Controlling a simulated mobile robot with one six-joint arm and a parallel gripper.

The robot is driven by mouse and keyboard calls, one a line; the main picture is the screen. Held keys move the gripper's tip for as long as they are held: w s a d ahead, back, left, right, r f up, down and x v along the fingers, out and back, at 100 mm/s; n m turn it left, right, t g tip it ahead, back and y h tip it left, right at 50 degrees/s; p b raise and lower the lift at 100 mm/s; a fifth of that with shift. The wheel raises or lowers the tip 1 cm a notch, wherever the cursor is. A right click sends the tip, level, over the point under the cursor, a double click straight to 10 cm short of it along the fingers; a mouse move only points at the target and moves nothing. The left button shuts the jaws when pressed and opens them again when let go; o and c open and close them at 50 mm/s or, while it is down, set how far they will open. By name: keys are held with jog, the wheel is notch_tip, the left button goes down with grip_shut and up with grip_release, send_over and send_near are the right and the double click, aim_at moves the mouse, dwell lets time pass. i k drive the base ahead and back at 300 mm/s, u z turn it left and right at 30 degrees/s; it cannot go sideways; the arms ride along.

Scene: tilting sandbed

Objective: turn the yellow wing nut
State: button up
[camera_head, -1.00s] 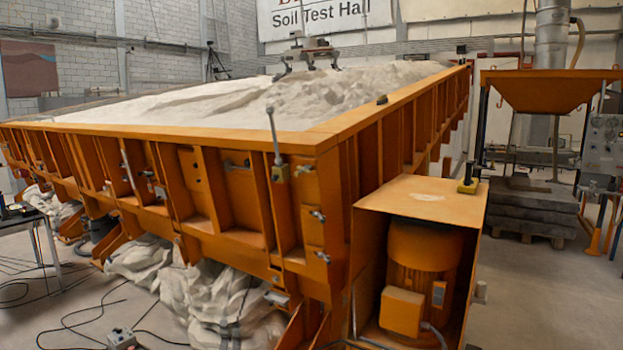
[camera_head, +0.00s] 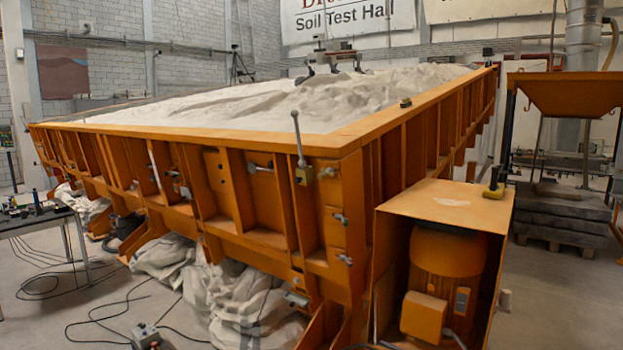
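I cannot make out a yellow wing nut for certain. Small silver wing-shaped fasteners (camera_head: 341,218) sit on the near corner of the orange sandbed (camera_head: 345,146), and their exact shape is too small to tell. A lever (camera_head: 298,138) stands upright from a small dull-yellow block (camera_head: 305,175) on the bed's front side. A yellow and black fitting (camera_head: 494,183) sits on the right edge of the orange motor housing top (camera_head: 445,200). My gripper is not in view.
A table (camera_head: 45,222) with small items stands at the left. A control box (camera_head: 146,337) and loose cables lie on the floor in front. Crumpled white sheeting (camera_head: 240,300) lies under the bed. An orange hopper (camera_head: 565,92) stands above stacked slabs (camera_head: 560,212) at the right.

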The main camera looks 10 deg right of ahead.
aim_at(330, 173)
jog(key=i, duration=0.85)
jog(key=z, duration=0.3)
jog(key=k, duration=0.2)
jog(key=u, duration=3.15)
